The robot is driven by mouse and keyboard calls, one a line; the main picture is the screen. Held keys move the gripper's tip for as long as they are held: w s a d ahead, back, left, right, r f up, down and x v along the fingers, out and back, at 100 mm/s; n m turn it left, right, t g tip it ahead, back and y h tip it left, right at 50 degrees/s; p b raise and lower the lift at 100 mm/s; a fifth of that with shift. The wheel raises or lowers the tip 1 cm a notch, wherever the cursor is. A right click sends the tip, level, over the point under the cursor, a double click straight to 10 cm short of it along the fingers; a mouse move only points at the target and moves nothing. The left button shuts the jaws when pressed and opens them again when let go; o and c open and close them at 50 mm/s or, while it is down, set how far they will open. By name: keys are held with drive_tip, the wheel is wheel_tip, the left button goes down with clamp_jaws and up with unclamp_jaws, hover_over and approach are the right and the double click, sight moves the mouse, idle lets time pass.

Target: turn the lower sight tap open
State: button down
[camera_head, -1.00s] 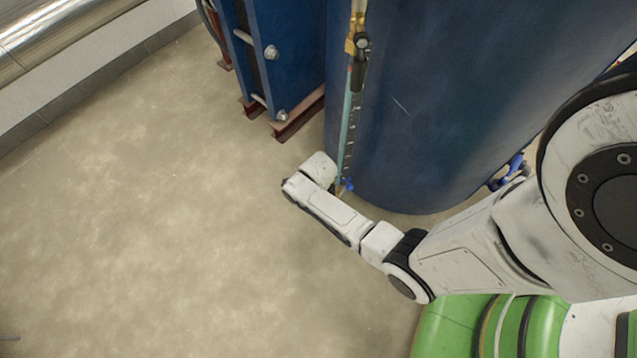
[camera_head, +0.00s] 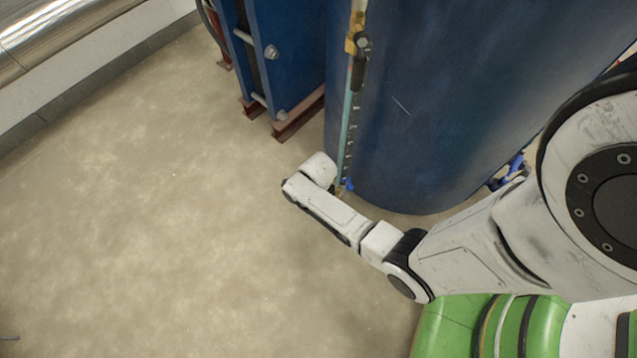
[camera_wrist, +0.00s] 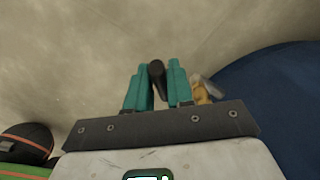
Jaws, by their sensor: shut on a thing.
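The sight tube (camera_head: 346,120) runs down the front of the dark blue tank in the head view. The lower sight tap's brass body (camera_wrist: 202,92) shows right of my fingers in the wrist view. Its black lever (camera_wrist: 157,76) stands between the two teal fingers of my gripper (camera_wrist: 158,66), which is shut on it. In the head view my wrist hides most of the lower tap and the gripper. A small blue part (camera_head: 347,185) shows at the tube's foot; I cannot tell what it belongs to.
The tank (camera_head: 440,110) stands close beside my wrist. The upper tap (camera_head: 360,60) has a black lever hanging down. A blue plate exchanger (camera_head: 293,60) on red-brown feet (camera_head: 298,115) stands behind left. Another blue-handled fitting (camera_head: 508,170) is at the right. The floor at left is clear.

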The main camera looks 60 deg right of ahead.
drive_tip(key=shift+s+r+t+p, duration=0.2)
drive_tip(key=shift+r+t+p, duration=0.15)
drive_tip(key=shift+p, duration=0.35)
drive_tip(key=shift+d+r+t+y+p, duration=0.1)
drive_tip(key=shift+t+y+p, duration=0.15)
drive_tip(key=shift+y+p, duration=0.05)
drive_tip(key=c, duration=1.1)
unclamp_jaws()
